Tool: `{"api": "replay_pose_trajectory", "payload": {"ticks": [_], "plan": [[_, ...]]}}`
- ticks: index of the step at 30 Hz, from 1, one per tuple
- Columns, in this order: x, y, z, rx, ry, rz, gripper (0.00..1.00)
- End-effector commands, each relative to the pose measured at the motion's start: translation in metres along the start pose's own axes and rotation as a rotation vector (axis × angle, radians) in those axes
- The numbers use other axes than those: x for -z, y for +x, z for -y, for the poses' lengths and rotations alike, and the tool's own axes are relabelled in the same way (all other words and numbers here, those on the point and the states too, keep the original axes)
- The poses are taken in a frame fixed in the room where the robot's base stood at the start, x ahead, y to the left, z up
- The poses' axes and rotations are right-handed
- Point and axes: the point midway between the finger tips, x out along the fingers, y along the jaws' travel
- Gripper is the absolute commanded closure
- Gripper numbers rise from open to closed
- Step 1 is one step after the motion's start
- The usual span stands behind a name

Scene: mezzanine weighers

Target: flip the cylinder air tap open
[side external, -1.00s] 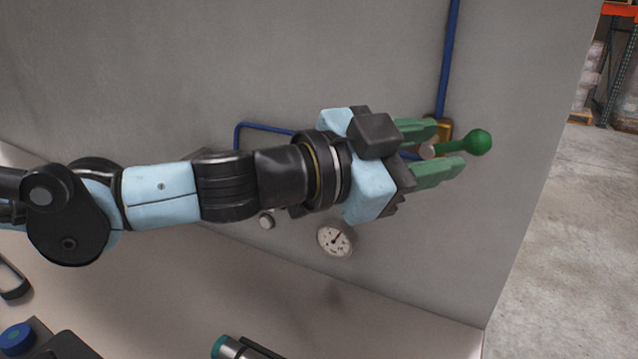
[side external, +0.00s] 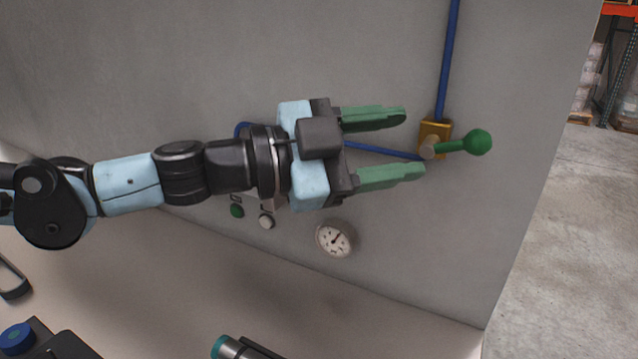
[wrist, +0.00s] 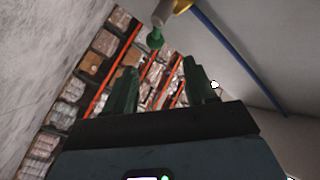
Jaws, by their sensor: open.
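The air tap is a brass body (side external: 435,137) on the grey wall, joined to blue pipe. Its green lever (side external: 463,144) ends in a round knob and points right, roughly level, across the line of the upright blue pipe. My gripper (side external: 415,142) is open and empty, to the left of the tap, with its green fingers apart and clear of the lever. In the wrist view the lever's green knob (wrist: 155,39) shows beyond and above the gap between my fingers (wrist: 160,76), and the brass body (wrist: 181,5) is cut by the top edge.
Blue pipe (side external: 447,65) runs up the wall from the tap, and another runs left behind my gripper. A round gauge (side external: 334,240) and green and white buttons (side external: 266,221) are below. A teal-capped item (side external: 228,346) lies on the bench.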

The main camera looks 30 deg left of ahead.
Motion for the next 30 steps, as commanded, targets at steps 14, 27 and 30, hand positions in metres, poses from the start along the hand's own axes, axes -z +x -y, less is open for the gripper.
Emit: {"api": "replay_pose_trajectory", "payload": {"ticks": [14,27,30], "plan": [[-0.006,0.023,-0.003,-0.055,0.072,-0.031,0.45],[-0.004,0.086,-0.006,-0.054,0.071,-0.031,0.45],[-0.004,0.098,-0.006,-0.053,0.071,-0.031,0.45]]}}
